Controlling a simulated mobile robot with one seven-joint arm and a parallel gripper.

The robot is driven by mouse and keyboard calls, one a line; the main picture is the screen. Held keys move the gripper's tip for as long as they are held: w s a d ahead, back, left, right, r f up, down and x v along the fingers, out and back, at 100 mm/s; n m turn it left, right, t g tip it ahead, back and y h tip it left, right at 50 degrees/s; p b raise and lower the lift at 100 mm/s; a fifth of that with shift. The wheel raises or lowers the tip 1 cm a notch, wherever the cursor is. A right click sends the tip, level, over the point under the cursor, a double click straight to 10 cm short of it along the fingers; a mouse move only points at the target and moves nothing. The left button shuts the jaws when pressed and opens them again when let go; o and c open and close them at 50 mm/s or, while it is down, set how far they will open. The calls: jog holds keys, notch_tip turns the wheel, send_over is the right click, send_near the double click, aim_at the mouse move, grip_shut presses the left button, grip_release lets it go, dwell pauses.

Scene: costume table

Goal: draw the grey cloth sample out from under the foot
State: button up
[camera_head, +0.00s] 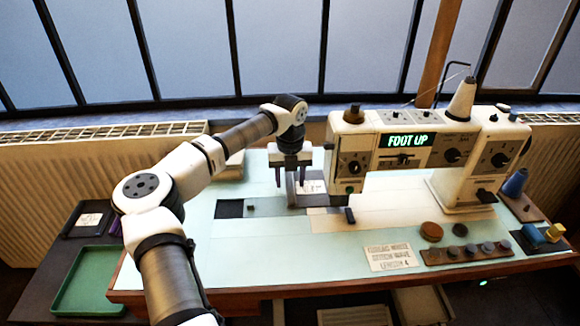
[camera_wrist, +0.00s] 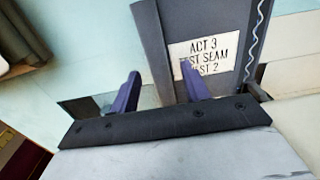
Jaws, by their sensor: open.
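The grey cloth sample (camera_head: 298,198) lies on the sewing machine's bed, left of the machine head. In the wrist view the cloth (camera_wrist: 190,14) carries a white label (camera_wrist: 204,58) reading "ACT 3", with a wavy white stitch line along its right side. My gripper (camera_head: 290,182) is above the cloth, pointing down, open and empty. In the wrist view my gripper (camera_wrist: 160,80) has its left finger outside the cloth's left edge and its right finger over the cloth by the label. The foot is not clearly seen. The machine (camera_head: 350,150) shows a lit "FOOT UP" sign (camera_head: 408,140).
A dark plate (camera_head: 229,208) lies left of the cloth. A small dark block (camera_head: 349,215) is to its right. A paper card (camera_head: 392,257), brown discs (camera_head: 431,231) and a strip of knobs (camera_head: 470,253) are at the front right. A green tray (camera_head: 88,280) stands at left. The pale table's left front is clear.

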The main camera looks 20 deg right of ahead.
jog(key=shift+f, duration=0.2)
grip_shut()
dwell(0.3)
